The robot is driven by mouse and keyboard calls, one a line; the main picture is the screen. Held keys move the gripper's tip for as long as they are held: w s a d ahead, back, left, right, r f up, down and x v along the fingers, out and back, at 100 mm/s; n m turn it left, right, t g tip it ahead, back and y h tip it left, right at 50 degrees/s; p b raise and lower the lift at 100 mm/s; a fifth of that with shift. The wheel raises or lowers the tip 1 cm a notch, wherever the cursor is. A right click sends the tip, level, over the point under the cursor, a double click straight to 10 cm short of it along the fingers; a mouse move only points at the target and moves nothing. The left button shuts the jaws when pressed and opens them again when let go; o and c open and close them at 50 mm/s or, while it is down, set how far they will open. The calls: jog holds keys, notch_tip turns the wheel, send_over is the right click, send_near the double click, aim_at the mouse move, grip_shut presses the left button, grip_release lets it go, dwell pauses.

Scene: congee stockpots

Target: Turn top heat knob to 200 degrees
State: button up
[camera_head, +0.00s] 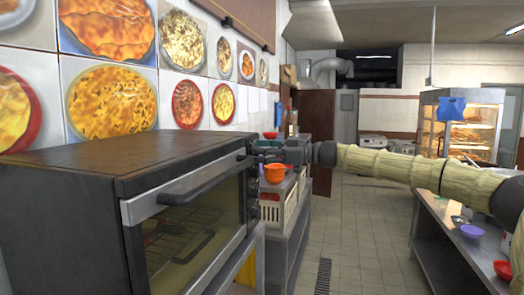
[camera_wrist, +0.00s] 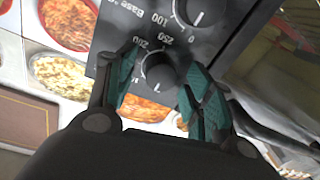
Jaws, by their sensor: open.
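The oven's control panel (camera_wrist: 140,38) shows in the wrist view, with its lettering upside down. A dark round knob (camera_wrist: 159,74) with a white pointer mark lies between the teal fingers of my gripper (camera_wrist: 158,70). Numbers are printed around this knob. A second knob (camera_wrist: 194,12) sits farther up the picture, near "Base" lettering. My gripper is open, with one finger on each side of the first knob; whether either touches it is unclear.
The dark oven (camera_head: 110,170) fills the left, its glass door (camera_head: 195,240) shut under a long handle (camera_head: 205,183). Food pictures (camera_head: 110,98) cover the wall behind. An orange bowl (camera_head: 275,172) and a white crate (camera_head: 278,208) stand beyond. The tiled floor (camera_head: 362,235) is clear.

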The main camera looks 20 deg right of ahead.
jog(key=shift+s, duration=0.1)
jog(key=c, duration=1)
jog(key=shift+m+b, duration=0.3)
jog(key=shift+b, duration=0.25)
jog(key=shift+d+r+m+t+b, duration=0.1)
jog(key=shift+m+t+b, duration=0.5)
jog(key=shift+m, duration=3.35)
jog(key=shift+r+m+b, duration=0.1)
jog(key=shift+m+b, duration=1)
jog(key=shift+m, duration=2.9)
jog(key=shift+d+m+t+b, duration=0.1)
jog(key=shift+m+t+b, duration=0.5)
jog(key=shift+m, duration=3.35)
jog(key=shift+m+g, duration=0.3)
